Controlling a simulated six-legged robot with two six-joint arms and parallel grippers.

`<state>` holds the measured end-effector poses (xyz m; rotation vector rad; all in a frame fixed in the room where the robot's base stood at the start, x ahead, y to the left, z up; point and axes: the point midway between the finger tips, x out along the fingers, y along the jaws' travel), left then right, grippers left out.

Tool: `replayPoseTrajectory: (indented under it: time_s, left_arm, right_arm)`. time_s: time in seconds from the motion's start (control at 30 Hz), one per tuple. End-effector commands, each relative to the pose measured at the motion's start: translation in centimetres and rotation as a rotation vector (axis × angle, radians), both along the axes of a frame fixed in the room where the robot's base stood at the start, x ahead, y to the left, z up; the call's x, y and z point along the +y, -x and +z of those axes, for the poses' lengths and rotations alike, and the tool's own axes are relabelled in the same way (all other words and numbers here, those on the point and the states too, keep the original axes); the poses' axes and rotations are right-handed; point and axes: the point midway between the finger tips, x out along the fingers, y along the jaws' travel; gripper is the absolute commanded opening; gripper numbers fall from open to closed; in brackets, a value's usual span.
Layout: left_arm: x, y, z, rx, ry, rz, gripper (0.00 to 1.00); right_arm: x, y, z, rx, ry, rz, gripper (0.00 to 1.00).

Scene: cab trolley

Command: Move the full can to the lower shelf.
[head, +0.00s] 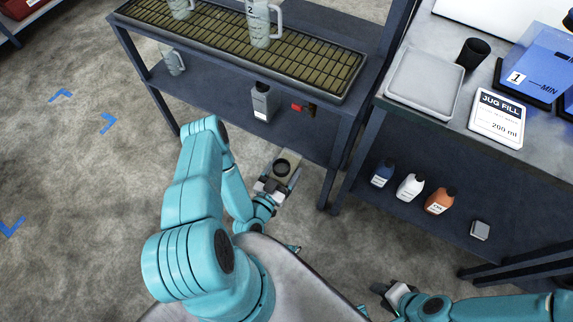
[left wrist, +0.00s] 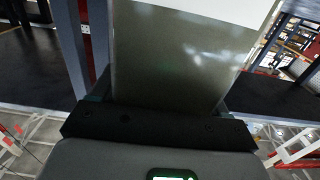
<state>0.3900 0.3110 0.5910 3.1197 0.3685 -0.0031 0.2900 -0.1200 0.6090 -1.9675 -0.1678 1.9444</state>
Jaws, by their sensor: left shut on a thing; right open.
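My left gripper (head: 276,184) is shut on an olive-grey can (head: 288,163) with a dark round top. It holds the can in front of the left rack, over the floor as seen from above. In the left wrist view the can (left wrist: 175,60) fills the middle between the fingers, with a white label part at the top. The lower shelf (head: 215,95) of the rack is dark blue and partly bare. The frames do not show whether the can is full. My right gripper (head: 383,291) is open and empty at the bottom, far from the can.
A grey labelled bottle (head: 262,103) and a small red item (head: 299,107) stand on the lower shelf. Jugs (head: 260,25) stand on the slatted top (head: 310,62). A rack leg (head: 330,180) is right of the can. Several bottles (head: 410,187) sit under the right bench.

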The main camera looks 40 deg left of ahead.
Motion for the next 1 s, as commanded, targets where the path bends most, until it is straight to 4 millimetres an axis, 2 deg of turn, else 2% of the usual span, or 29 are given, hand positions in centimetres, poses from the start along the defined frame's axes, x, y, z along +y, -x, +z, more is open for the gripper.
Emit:
replayPoseTrajectory:
  time_s: [1.0]
  left_arm:
    - [-1.3, 5.8, 0.1, -0.003, 0.002, 0.003, 0.20]
  right_arm:
    - [0.0, 0.0, 1.2, 0.000, 0.000, 0.000, 0.43]
